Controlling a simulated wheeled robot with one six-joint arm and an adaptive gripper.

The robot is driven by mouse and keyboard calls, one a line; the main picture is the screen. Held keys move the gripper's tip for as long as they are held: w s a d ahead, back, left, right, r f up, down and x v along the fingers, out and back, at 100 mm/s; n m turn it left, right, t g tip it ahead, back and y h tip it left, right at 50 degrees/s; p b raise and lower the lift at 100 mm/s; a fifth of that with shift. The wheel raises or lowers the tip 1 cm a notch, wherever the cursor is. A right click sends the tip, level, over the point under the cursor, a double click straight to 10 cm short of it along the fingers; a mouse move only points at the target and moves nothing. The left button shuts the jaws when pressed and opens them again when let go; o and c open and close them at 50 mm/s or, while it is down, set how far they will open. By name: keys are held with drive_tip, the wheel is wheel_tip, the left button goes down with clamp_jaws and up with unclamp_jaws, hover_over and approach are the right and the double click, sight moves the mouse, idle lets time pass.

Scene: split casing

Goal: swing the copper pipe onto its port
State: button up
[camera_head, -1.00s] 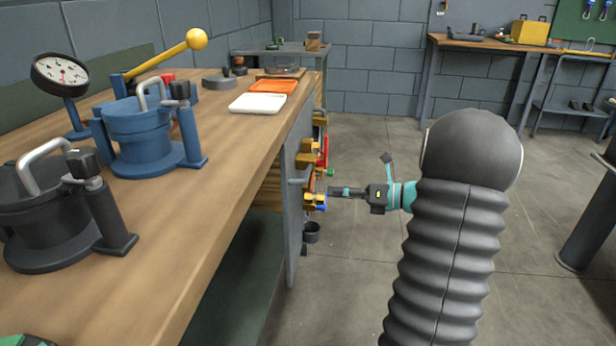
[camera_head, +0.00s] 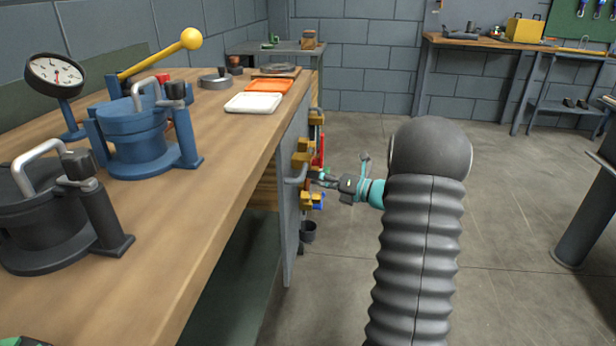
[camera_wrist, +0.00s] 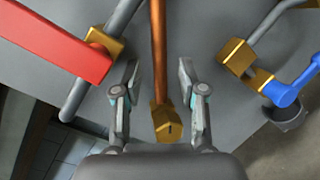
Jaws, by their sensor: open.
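The copper pipe (camera_wrist: 158,45) runs down the middle of the wrist view and ends in a brass fitting (camera_wrist: 166,122). My gripper (camera_wrist: 158,78) is open, with one finger on each side of the pipe and a visible gap to both. In the head view my gripper (camera_head: 322,179) is at the panel on the bench's side, and the pipe is hard to make out there. A brass fitting on a grey pipe (camera_wrist: 103,42) is left of the copper pipe. I cannot tell which fitting is its port.
A red handle (camera_wrist: 50,42) lies close to the left finger. A brass valve (camera_wrist: 238,58) with a blue handle (camera_wrist: 292,88) is at right. A dark cup (camera_head: 308,231) hangs low on the panel (camera_head: 290,225).

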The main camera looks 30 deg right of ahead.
drive_tip(key=shift+x, duration=1.4)
clamp_jaws()
